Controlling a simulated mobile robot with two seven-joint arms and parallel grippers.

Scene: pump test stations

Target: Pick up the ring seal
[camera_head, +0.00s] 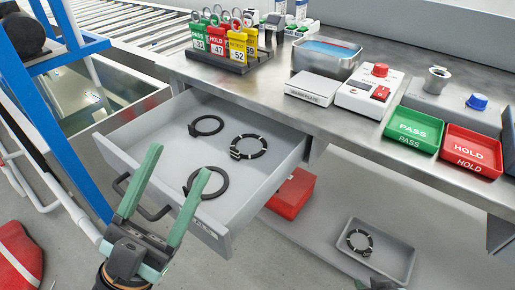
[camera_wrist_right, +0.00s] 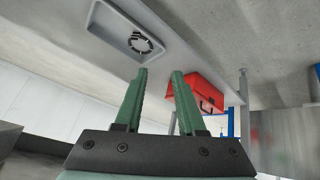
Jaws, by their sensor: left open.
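Three dark rings lie in the open grey drawer (camera_head: 131,132): a ring (camera_head: 206,125) at the back, a ring with light bands (camera_head: 248,147) at the right, and a ring (camera_head: 206,181) near the front. Another banded ring (camera_head: 360,242) lies in a grey tray (camera_head: 401,268) on the lower shelf; it also shows in the right wrist view (camera_wrist_right: 140,42). I cannot tell which is the ring seal. My left gripper (camera_head: 181,158) is open and empty at the drawer front, its right finger overlapping the front ring in view. My right gripper (camera_wrist_right: 160,72) is open and empty, apart from the tray.
The bench top holds a tag rack (camera_head: 216,57), a metal basin (camera_head: 326,58), a control box (camera_head: 368,92), a green PASS tray (camera_head: 413,130) and a red HOLD tray (camera_head: 470,150). A blue frame (camera_head: 48,110) stands left.

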